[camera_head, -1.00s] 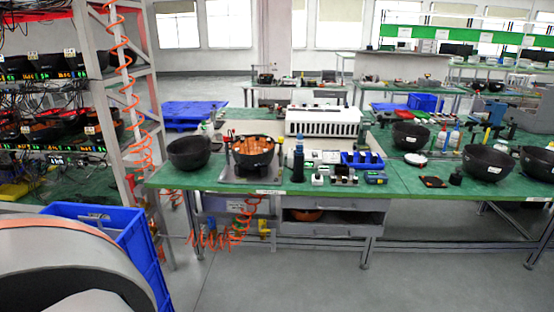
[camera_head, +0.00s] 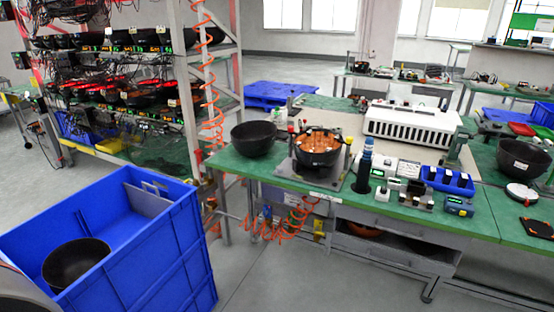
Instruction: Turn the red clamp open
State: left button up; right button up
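A black round pot with copper-orange windings (camera_head: 318,147) sits in a fixture on a grey base plate (camera_head: 289,178) on the green workbench. A small red part (camera_head: 291,130) stands at the left side of this fixture, and a yellow-topped post stands at its right. The red part may be the red clamp; it is too small to tell whether it is open or closed. Neither of my grippers is in view. A piece of my own body shows at the bottom left corner.
A blue crate (camera_head: 165,255) with a black bowl (camera_head: 76,263) inside stands at the front left. A wiring rack (camera_head: 215,90) rises behind it. An empty black bowl (camera_head: 253,138) sits left of the fixture; a dark blue bottle (camera_head: 365,160) and small devices sit right. Floor before the bench is free.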

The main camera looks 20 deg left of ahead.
aim_at(290, 129)
jog(key=i+l+u, duration=0.45)
jog(key=l+u, duration=0.2)
jog(key=i+l+u, duration=0.15)
jog(key=l+u, duration=0.15)
jog(key=l, duration=0.15)
